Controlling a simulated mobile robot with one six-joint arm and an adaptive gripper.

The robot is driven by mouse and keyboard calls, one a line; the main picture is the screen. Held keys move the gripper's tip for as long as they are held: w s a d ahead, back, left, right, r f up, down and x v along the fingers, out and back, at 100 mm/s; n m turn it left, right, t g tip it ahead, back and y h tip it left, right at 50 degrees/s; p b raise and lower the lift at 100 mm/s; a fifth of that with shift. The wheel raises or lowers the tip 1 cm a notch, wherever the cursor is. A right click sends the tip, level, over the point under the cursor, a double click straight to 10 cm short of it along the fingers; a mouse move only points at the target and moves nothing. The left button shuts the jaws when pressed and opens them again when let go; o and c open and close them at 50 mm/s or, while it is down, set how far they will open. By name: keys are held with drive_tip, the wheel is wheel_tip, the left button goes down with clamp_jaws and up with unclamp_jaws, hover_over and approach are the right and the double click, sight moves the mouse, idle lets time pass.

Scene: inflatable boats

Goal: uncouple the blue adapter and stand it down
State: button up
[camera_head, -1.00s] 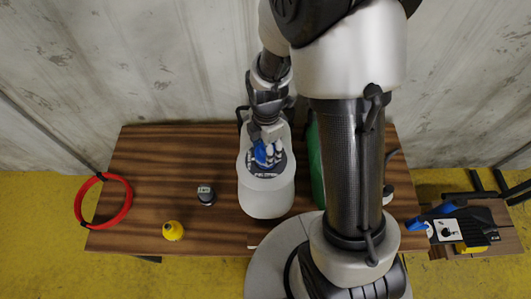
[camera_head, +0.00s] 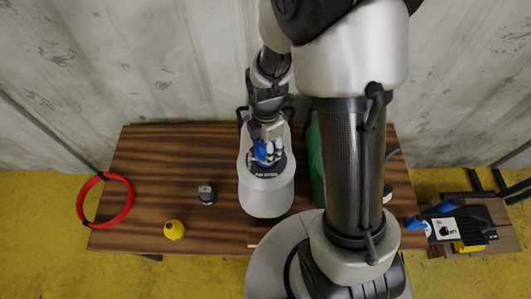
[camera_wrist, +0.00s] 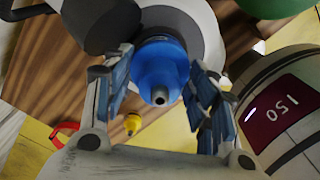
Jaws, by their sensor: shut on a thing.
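The blue adapter (camera_head: 263,151) is between the fingers of my gripper (camera_head: 270,155), over the dark round patch of a long white body (camera_head: 266,203) on the table. In the wrist view the blue adapter (camera_wrist: 155,70) shows its grey nozzle end toward the camera. My gripper (camera_wrist: 165,88) has one blue-padded finger on each side and is shut on it. Behind the adapter is a pale rounded surface with dark parts. Whether the adapter's far end still touches its seat is hidden.
On the wooden table (camera_head: 150,180), a dark small object (camera_head: 206,194), a yellow bulb-shaped piece (camera_head: 174,230) and a red ring (camera_head: 127,205) lie left. A green object (camera_head: 316,165) stands close right. A side table (camera_head: 490,215) holds tools. The table's left-middle has free room.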

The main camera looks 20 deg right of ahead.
drive_tip(key=shift+r, duration=0.15)
drive_tip(key=shift+r+p, duration=1.85)
drive_tip(key=shift+r, duration=0.25)
